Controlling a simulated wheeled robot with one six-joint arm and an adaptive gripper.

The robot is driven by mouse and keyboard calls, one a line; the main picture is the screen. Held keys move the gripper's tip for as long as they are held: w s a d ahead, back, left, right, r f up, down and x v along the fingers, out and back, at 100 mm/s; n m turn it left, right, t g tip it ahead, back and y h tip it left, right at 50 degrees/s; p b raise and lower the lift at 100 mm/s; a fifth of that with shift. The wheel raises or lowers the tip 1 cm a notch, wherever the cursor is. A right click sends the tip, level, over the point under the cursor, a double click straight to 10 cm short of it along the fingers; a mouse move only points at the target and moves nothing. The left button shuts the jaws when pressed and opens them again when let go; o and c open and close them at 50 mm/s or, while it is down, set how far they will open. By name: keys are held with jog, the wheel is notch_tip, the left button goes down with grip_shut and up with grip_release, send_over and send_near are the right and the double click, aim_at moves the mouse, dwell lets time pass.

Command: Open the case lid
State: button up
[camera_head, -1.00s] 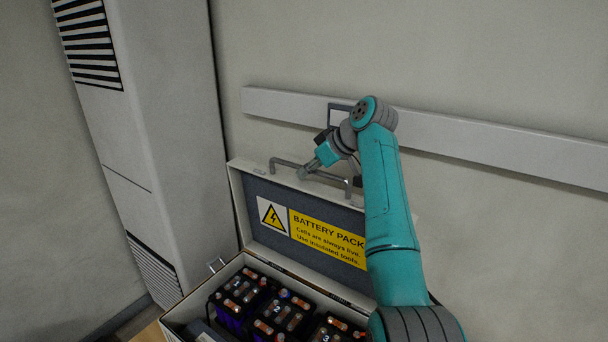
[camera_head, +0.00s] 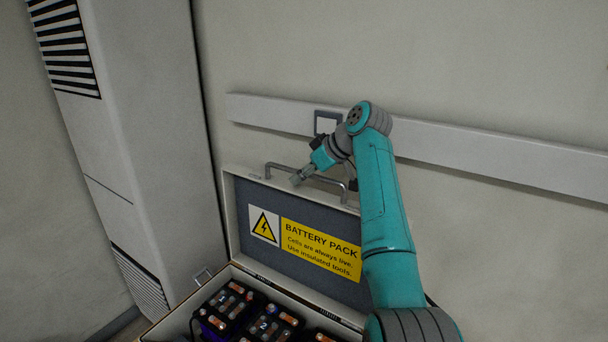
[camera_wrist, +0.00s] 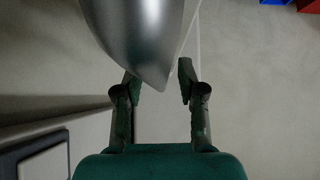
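The case lid (camera_head: 240,260) stands raised and roughly upright on the back of the open case (camera_head: 180,318), its inner face with the yellow battery label towards me. A grey bar handle (camera_head: 274,165) is on the lid's top edge. My gripper (camera_head: 294,181) is at the handle bar, near its middle. In the wrist view my gripper's two fingers (camera_wrist: 160,78) stand apart with a gap between them. A smooth silver metal piece (camera_wrist: 140,35), likely the handle, fills the top middle and overlaps the left fingertip. Contact with it cannot be told.
Several battery cells (camera_head: 228,305) with copper terminals sit in the case. A pale wall rail (camera_head: 480,147) with a grey-framed plate (camera_head: 326,123) runs behind the lid. A tall white cabinet (camera_head: 150,150) stands to the left. The wall above is clear.

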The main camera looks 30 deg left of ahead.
aim_at(333, 181)
jog(key=shift+d, duration=0.1)
jog(key=v, duration=1.1)
jog(key=shift+d+r, duration=0.15)
jog(key=shift+r, duration=0.15)
jog(key=shift+d+r, duration=0.1)
